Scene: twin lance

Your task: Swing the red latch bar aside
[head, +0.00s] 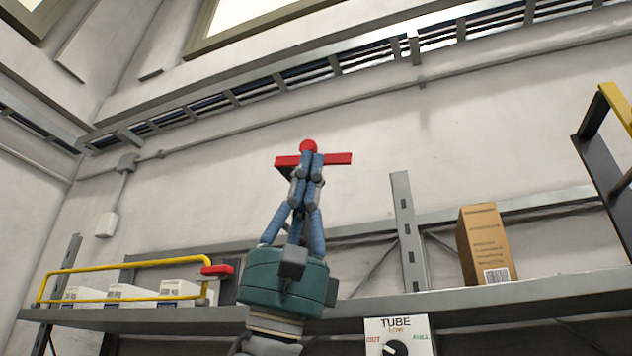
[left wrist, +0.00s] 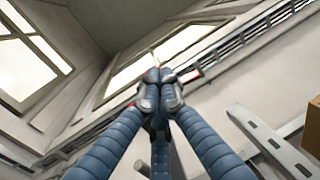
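A red bar (head: 340,158) with a round red knob (head: 308,145) shows high in the middle of the head view, roughly level. My left gripper (head: 306,162) points up, its blue segmented fingers drawn together at the tips in front of the bar, just below the knob. The fingers hide the bar's middle, and I cannot tell whether they touch it. In the left wrist view the fingertips (left wrist: 160,76) meet, with a small red part (left wrist: 193,75) right beside them. A smaller red block (head: 217,271) sits at the right end of a yellow rail. My right gripper is not in view.
The yellow rail (head: 130,265) runs before white boxes (head: 180,289) on a grey shelf (head: 560,288). A cardboard box (head: 484,245) stands at right. A dial panel (head: 399,338) marked TUBE is below. A dark and yellow frame (head: 600,130) rises at far right.

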